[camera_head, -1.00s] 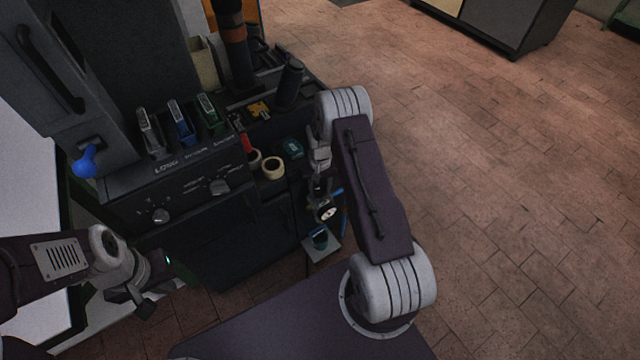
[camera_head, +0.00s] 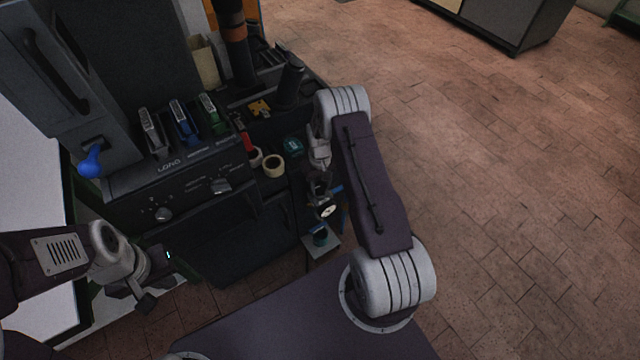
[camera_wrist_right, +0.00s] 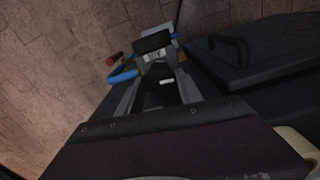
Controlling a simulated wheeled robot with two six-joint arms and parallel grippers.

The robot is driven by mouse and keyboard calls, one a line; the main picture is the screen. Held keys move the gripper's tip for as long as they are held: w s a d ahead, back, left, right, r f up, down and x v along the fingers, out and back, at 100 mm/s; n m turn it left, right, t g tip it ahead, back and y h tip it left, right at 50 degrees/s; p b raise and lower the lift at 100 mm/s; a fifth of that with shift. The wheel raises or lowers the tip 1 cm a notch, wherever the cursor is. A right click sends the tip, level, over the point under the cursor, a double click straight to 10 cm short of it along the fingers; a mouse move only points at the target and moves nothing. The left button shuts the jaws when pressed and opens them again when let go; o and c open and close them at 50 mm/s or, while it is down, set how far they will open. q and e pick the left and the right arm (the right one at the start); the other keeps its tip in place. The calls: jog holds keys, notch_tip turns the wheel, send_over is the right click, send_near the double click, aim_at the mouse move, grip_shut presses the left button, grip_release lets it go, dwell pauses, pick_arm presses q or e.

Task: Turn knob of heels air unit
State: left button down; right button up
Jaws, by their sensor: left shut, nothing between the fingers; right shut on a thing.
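The air unit stands low at the right side of the black machine. In the head view its round white-faced gauge (camera_head: 328,211) and blue bowl (camera_head: 320,237) show. My right gripper (camera_head: 319,188) is at the top of the unit, just above the gauge. In the right wrist view a dark block with a small pale label (camera_wrist_right: 154,50) sits between the fingers of the right gripper (camera_wrist_right: 158,80), which is shut on it. It appears to be the unit's knob; the fingers partly hide it. My left gripper (camera_head: 146,303) is shut and empty, low in front of the machine.
The machine's front panel has two knobs (camera_head: 163,214) and (camera_head: 221,186). A blue ball handle (camera_head: 90,162) sticks out at its left. Tape rolls (camera_head: 273,166) lie on a shelf beside my right forearm. Brick floor (camera_head: 520,180) is open to the right.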

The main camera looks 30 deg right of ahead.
aim_at(320, 186)
jog(key=o, duration=1.1)
notch_tip(320, 186, up, 9)
jog(key=p, duration=0.2)
